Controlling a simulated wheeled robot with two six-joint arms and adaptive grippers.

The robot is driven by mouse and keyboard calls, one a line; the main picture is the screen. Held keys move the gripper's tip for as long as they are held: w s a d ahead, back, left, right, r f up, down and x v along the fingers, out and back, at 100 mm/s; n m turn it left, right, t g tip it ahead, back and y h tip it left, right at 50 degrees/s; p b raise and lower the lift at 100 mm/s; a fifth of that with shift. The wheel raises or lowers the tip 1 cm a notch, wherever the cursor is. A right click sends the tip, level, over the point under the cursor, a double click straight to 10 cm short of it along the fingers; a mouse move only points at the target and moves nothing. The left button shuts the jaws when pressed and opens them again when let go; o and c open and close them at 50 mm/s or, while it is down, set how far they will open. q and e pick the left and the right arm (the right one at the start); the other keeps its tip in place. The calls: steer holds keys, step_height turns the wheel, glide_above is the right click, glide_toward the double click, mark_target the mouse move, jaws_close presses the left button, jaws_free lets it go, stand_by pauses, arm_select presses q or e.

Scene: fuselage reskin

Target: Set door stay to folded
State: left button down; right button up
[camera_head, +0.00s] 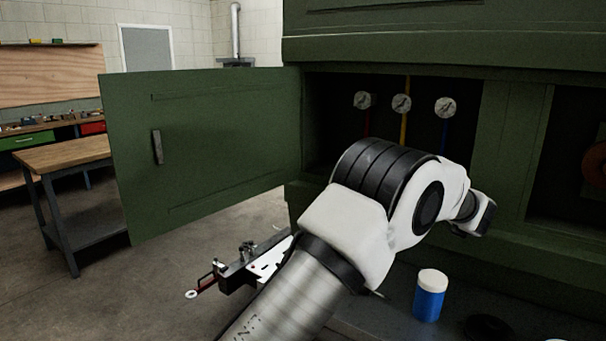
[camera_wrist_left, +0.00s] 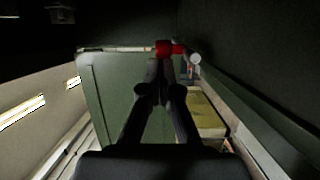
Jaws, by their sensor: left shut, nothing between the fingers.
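A green door (camera_head: 225,150) stands swung open to the left of the green housing (camera_head: 430,50), with a grey handle on its face. My left arm reaches across the front of the housing, and its far end is turned away to the right. In the left wrist view my left gripper (camera_wrist_left: 160,78) is shut and empty. Its fingertips are close to a red piece (camera_wrist_left: 165,47) beside a pale round end (camera_wrist_left: 195,58); I cannot tell whether they touch. A green panel (camera_wrist_left: 110,95) lies behind them. I cannot make out the door stay for certain. My right gripper is out of view.
Several round gauges (camera_head: 403,104) sit on coloured lines inside the opening. A blue jar with a white lid (camera_head: 430,295) stands at the lower right. A workbench (camera_head: 65,155) is at the left.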

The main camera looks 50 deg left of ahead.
arm_select(q)
step_height(320, 180, up, 10)
stand_by(0.4)
steer(key=shift+f, duration=0.1)
